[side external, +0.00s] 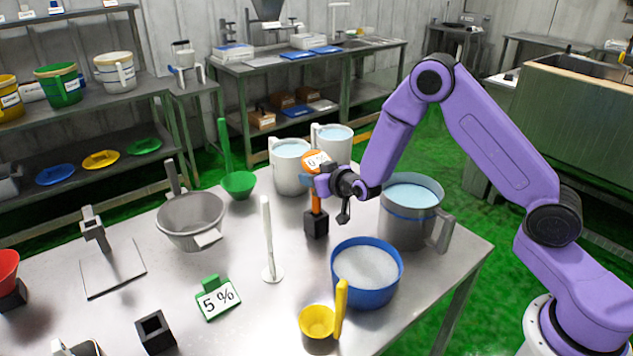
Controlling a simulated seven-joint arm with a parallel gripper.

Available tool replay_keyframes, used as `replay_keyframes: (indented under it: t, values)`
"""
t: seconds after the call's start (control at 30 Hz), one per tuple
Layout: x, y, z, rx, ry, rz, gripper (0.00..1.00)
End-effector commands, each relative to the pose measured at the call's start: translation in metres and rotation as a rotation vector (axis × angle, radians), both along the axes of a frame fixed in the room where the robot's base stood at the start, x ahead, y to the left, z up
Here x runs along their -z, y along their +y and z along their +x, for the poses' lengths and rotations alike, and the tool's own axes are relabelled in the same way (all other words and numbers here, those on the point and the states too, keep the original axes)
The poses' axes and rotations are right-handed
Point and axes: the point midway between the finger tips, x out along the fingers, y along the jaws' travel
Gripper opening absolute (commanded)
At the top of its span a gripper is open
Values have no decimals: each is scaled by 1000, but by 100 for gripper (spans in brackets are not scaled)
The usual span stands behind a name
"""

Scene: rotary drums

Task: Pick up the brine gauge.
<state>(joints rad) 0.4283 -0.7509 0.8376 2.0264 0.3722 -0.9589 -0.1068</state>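The brine gauge appears to be the orange tool with a round orange-rimmed white dial (317,161) and an orange stem, upright in a small black block stand (316,223) on the steel table. The dial's marking is partly hidden by my gripper. My gripper (331,200) is just right of the stem, below the dial, reaching in from the right. Its fingers look spread, one dark finger hanging down right of the stem. The far finger is hard to make out, and I cannot tell whether either finger touches the gauge.
A grey pot of blue liquid (408,213) stands right of my gripper, under my arm. A blue tub (367,286) and a yellow cup (317,321) are in front. White jugs (290,175) stand behind. A white upright rod (268,240) and "5 %" sign (218,299) are left.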

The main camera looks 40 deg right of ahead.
Motion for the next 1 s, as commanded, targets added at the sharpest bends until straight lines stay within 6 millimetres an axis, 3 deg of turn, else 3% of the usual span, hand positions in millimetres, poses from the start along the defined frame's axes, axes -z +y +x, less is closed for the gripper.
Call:
replay_keyframes:
  t: [0.37,1.0]
  values:
    - [-6,0,0,0,-4,1,0]
    - [-94,0,0,1,-3,2,0]
